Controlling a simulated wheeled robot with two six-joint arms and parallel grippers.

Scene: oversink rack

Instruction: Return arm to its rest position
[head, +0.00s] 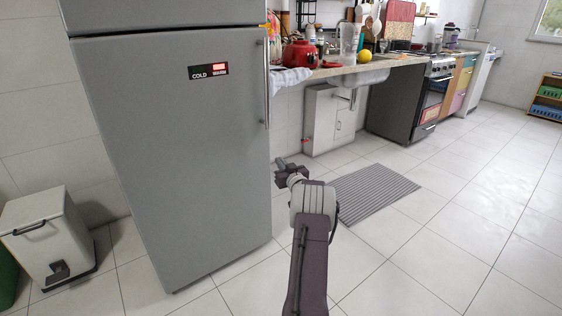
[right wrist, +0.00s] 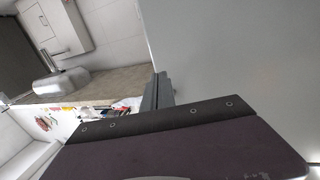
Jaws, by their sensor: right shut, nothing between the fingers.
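My right arm reaches up from the bottom middle of the head view. Its gripper (head: 281,164) is in the air just right of the grey fridge's lower door edge, shut, with nothing held. In the right wrist view the dark fingers (right wrist: 157,91) show past my own wrist housing, close together and empty. I cannot tell from the head view exactly how far the gripper is from the fridge (head: 180,170). My left arm and gripper are not in view.
The fridge door is closed. A counter with a sink (head: 358,79) and clutter runs behind, with a stove (head: 432,100) further right. A grey striped mat (head: 372,192) lies on the floor. A white bin (head: 45,240) stands left. The tiled floor at right is clear.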

